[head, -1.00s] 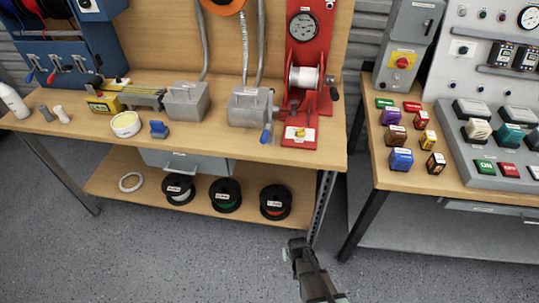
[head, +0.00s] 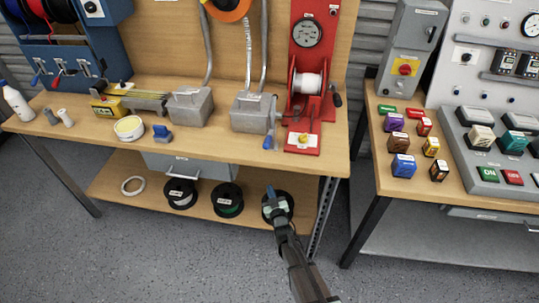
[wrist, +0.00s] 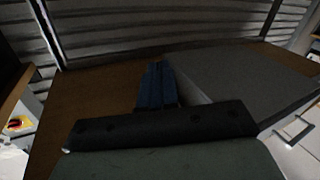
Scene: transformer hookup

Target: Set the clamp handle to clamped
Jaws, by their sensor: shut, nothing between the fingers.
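A blue-tipped lever (head: 268,142) hangs down at the right front of a grey metal box (head: 250,112) on the workbench. It may be the clamp handle; no label I can read confirms this. My gripper (head: 271,194) is below and in front of the bench's front edge, apart from the lever. It overlaps the rightmost spool (head: 286,212) on the lower shelf in the picture. Its blue fingers (wrist: 157,85) are together in the wrist view, with nothing held. The lever cannot be made out in the wrist view.
A red stand (head: 306,75) with a gauge and white reel stands right of the box. A second table (head: 420,190) with coloured blocks stands right. Floor in front is clear.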

